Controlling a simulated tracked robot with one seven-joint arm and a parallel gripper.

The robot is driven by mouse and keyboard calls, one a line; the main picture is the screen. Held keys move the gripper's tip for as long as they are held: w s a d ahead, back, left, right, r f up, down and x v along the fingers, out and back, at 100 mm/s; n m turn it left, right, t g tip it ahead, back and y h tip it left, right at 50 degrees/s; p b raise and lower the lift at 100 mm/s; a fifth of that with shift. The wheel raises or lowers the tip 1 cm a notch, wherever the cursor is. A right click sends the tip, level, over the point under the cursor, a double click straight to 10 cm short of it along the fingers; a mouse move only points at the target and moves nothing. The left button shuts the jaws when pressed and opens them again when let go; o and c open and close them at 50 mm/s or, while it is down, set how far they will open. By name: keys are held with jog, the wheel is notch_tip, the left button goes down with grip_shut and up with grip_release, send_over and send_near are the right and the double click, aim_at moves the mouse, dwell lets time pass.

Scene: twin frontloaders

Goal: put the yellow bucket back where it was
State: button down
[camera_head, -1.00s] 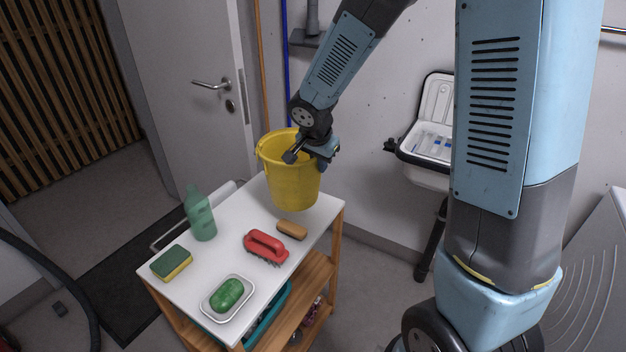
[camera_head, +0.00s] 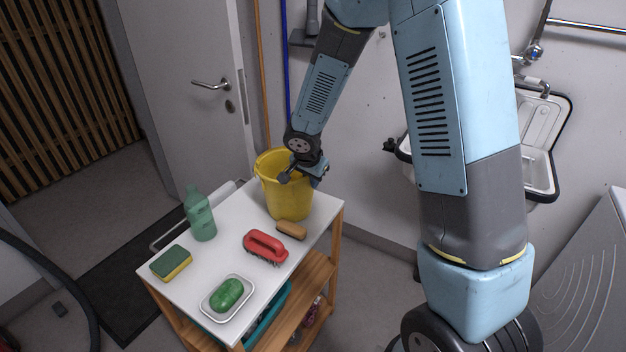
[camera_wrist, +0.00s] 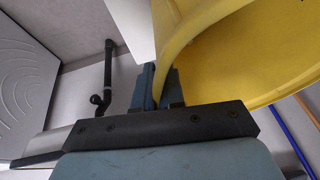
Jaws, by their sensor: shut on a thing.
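The yellow bucket (camera_head: 288,196) is upright at the far right end of the white-topped trolley (camera_head: 212,262) in the head view. Its base looks to be at the top surface, but I cannot tell whether it touches or hangs just above. My gripper (camera_head: 300,176) is shut on the bucket's near right rim. In the wrist view my gripper (camera_wrist: 160,84) has its fingers on either side of the yellow wall of the bucket (camera_wrist: 250,62).
A wooden brush (camera_head: 291,230) lies close in front of the bucket. A red brush (camera_head: 265,245), green bottle (camera_head: 200,214), sponge (camera_head: 171,263) and green soap in a white dish (camera_head: 228,297) stand on the trolley. A wall sink (camera_head: 540,150) is at the right.

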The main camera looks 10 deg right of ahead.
jog(key=c, duration=1.2)
grip_release()
jog(key=shift+c, duration=0.2)
jog(key=v, duration=1.2)
jog(key=s+d+r+n, duration=0.3)
jog(key=s+d+r, duration=0.7)
jog(key=d+r, duration=0.15)
jog(key=s+d+r+n, duration=0.2)
jog(key=s, duration=0.5)
jog(key=s+d+r+n+t+y, duration=0.1)
jog(key=s+d+r+n, duration=0.2)
jog(key=s, duration=0.4)
jog(key=shift+s+r+y, duration=0.2)
jog(key=shift+s+y, duration=0.05)
jog(key=shift+y, duration=0.05)
